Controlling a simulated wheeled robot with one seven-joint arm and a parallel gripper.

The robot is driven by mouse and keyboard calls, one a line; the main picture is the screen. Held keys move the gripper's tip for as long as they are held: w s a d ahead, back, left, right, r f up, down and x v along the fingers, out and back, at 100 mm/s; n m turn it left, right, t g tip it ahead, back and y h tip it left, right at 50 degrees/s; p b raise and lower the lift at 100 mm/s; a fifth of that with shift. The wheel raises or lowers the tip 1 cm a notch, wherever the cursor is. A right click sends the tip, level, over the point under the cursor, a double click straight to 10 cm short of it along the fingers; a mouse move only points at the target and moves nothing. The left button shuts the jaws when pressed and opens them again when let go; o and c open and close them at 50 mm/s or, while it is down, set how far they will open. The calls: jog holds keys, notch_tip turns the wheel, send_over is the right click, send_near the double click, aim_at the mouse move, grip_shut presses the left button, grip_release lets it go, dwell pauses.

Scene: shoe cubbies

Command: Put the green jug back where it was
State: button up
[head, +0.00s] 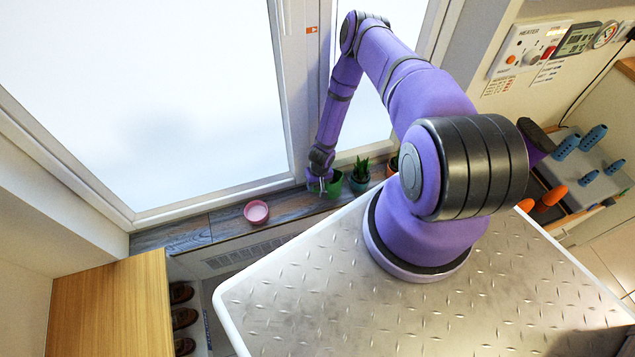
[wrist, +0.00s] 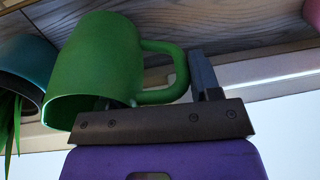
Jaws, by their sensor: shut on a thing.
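The green jug (head: 334,185) is at the window sill in the head view, between a pink bowl and a potted plant. It fills the left middle of the wrist view (wrist: 97,62), its handle pointing right. My gripper (head: 319,182) is at the jug's left side in the head view and is shut on it. In the wrist view one dark finger shows just beyond the handle; the other is mostly hidden by the jug. I cannot tell whether the jug's base touches the sill.
A pink bowl (head: 256,211) stands on the wooden sill (head: 215,228) to the left, with bare sill between. A teal pot with a plant (head: 359,180) is close on the jug's right. The window frame (head: 290,95) rises right behind.

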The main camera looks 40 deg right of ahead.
jog(key=shift+f, duration=0.6)
jog(key=shift+f, duration=0.15)
jog(key=o, duration=1.3)
jog(key=shift+c, duration=0.2)
